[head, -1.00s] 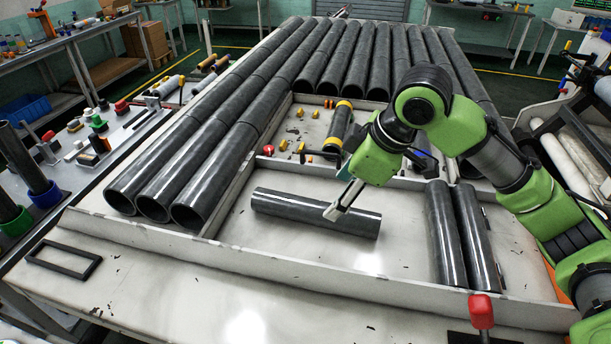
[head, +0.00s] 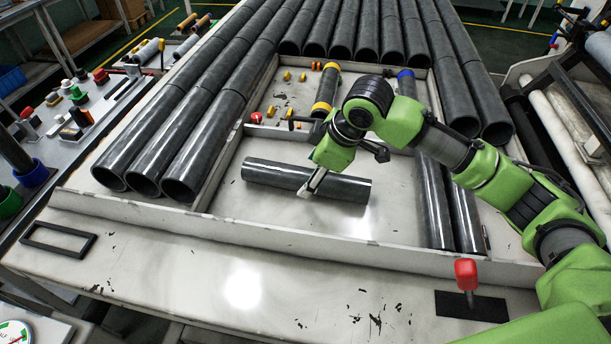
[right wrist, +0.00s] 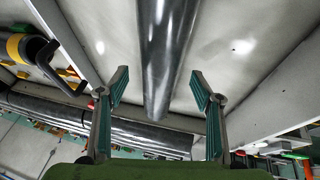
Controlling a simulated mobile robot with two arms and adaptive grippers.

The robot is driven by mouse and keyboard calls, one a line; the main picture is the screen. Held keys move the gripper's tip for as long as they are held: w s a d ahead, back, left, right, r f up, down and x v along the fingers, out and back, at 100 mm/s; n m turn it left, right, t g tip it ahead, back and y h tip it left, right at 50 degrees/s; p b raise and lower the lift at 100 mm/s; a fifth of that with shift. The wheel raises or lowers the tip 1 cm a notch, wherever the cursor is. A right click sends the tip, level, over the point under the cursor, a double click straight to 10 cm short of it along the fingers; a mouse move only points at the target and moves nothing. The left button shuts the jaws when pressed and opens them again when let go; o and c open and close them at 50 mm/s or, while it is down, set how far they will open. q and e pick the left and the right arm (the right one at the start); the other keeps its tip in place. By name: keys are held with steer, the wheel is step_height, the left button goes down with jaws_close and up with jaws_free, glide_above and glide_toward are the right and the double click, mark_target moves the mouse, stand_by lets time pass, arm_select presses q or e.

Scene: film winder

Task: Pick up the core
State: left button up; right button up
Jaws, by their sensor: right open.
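The core is a dark grey, glossy tube (head: 270,174) lying crosswise in the front tray compartment, nearly alone there. My right gripper (head: 307,192) hangs over the tube's middle, with its fingers pointing down toward it. In the right wrist view the open fingers (right wrist: 162,88) stand apart on either side of the tube (right wrist: 165,50), and a gap shows between each finger and the tube. Whether the fingers are down at the tube's height is hard to tell. My left gripper is not in view.
Two similar tubes (head: 432,205) lie side by side at the compartment's right. Long rows of tubes (head: 170,135) lie to the left and back. A low white wall (head: 290,240) edges the tray's front. A red-knobbed lever (head: 466,272) and a black rectangular frame (head: 58,238) are on the front ledge.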

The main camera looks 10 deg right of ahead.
mark_target(309, 173)
steer(key=shift+x, duration=1.6)
steer(key=shift+s, duration=0.1)
steer(key=c, duration=1.3)
steer(key=shift+c, duration=0.2)
steer(key=shift+r, duration=0.1)
